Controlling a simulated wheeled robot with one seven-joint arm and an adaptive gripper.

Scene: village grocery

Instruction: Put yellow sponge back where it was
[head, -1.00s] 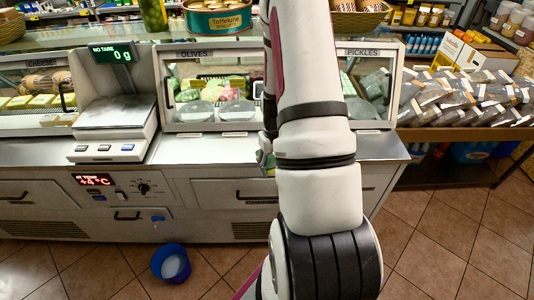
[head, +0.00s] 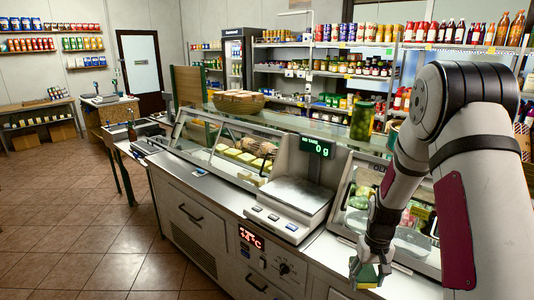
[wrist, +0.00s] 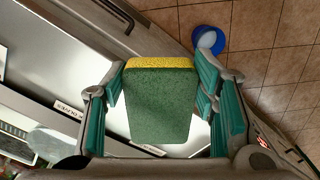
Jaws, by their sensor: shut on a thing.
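The sponge (wrist: 160,105) has a green scouring face and a yellow edge. It is between the teal finger pads of my gripper (wrist: 162,84) in the wrist view, and the gripper is shut on it. In the head view my gripper (head: 369,263) is at the lower right, holding the sponge (head: 367,278) near the front edge of the counter (head: 205,187), by the glass case. Most of the sponge is small or covered by the fingers there.
A scale (head: 290,200) reading 0 g stands on the counter left of my gripper. A jar of pickles (head: 361,120) stands on the glass top. A blue bucket (wrist: 209,40) is on the tiled floor in the wrist view. Floor at left is open.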

